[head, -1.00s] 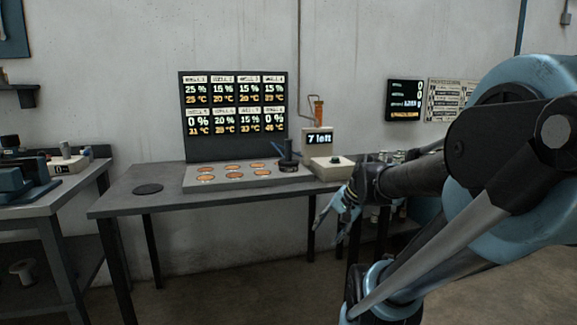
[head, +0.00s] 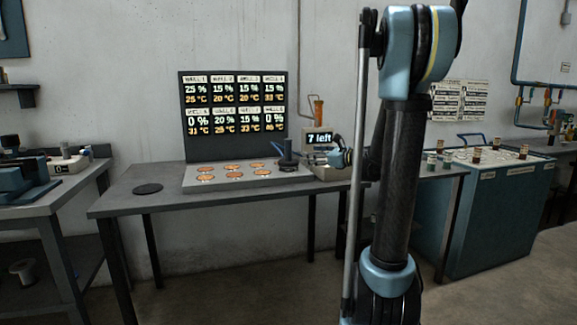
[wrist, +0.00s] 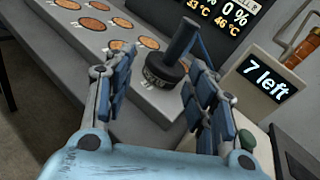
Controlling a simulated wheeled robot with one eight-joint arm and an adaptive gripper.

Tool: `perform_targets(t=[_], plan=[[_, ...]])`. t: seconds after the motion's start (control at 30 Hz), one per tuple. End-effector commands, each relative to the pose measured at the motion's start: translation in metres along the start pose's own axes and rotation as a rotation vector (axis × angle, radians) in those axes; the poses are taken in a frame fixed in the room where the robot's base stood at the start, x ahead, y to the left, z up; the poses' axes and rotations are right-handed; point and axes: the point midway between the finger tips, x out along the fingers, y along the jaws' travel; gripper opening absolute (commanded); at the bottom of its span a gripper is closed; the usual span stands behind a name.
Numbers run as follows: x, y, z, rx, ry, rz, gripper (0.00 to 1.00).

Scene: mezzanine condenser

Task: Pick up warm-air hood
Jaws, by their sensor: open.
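The warm-air hood appears to be the dark round piece with an upright handle (head: 288,154) at the right back of the grey plate. It stands upright over one spot of the plate. In the wrist view the hood (wrist: 165,75) lies ahead between my fingers, with its handle leaning in the picture. My gripper (head: 337,153) is to the right of the hood in the head view, above the bench in front of the counter box. In the wrist view my gripper (wrist: 160,88) is open and empty, and no finger clearly touches the hood.
The plate (head: 190,184) has several orange discs and stands on the grey bench (head: 225,205). A "7 left" box (head: 318,139) stands close to my gripper. A readout board (head: 236,116) rises behind the plate. A black disc (head: 148,188) lies on the clear left part.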

Motion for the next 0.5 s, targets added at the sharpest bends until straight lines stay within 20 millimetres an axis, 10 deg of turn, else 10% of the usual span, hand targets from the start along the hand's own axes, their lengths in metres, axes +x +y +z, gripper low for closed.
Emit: perform_targets(t=[0.5], plan=[[0.036, -0.043, 0.009, 0.224, -0.115, -0.057, 0.51]])
